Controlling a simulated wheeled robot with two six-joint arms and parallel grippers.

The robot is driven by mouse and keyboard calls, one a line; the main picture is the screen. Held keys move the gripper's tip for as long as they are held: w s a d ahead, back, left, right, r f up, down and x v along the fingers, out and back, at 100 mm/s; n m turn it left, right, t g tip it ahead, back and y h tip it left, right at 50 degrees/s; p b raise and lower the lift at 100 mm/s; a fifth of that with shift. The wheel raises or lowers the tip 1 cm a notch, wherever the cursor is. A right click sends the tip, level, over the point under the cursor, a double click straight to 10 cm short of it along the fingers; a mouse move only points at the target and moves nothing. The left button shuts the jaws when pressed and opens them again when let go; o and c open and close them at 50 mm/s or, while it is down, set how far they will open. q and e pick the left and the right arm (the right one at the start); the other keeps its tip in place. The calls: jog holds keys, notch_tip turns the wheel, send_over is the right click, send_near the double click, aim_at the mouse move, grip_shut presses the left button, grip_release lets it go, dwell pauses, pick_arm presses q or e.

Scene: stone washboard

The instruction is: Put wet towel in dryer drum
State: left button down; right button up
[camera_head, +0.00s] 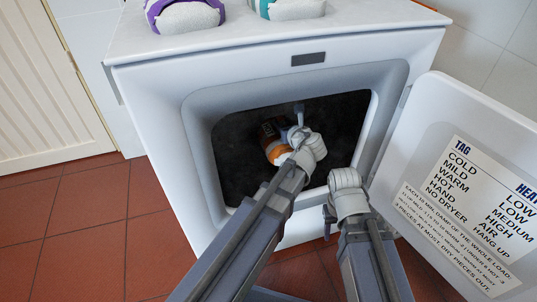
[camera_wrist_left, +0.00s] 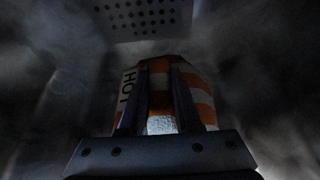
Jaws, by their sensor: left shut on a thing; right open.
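A rolled orange and white towel (camera_head: 272,140) is inside the dark drum (camera_head: 240,170) of the white dryer. The left wrist view shows its stripes and a tag reading HOT on the towel (camera_wrist_left: 205,95). My left gripper (camera_wrist_left: 160,105) is shut on the towel, its two fingers pressing along it. In the head view, my left wrist hides part of the towel and most of that gripper. My right gripper (camera_head: 328,222) is open and empty, low by the right side of the drum opening. The dryer door (camera_head: 425,140) is swung open to the right.
A purple and white rolled towel (camera_head: 185,14) and a teal and white one (camera_head: 293,8) lie on the dryer top (camera_head: 240,32). A printed chart (camera_head: 470,215) of tag names and heat settings is on the open door. A perforated plate (camera_wrist_left: 145,18) shows inside the drum.

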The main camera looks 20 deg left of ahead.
pick_arm(q)
jog(key=shift+w+a, duration=0.25)
jog(key=shift+w, duration=0.15)
notch_tip(320, 180, down, 10)
jog(key=b, duration=1)
pick_arm(e)
notch_tip(320, 180, down, 10)
jog(key=shift+w+a, duration=0.25)
jog(key=shift+w, duration=0.15)
jog(key=shift+f, duration=0.1)
pick_arm(q)
jog(key=c, duration=0.6)
grip_release()
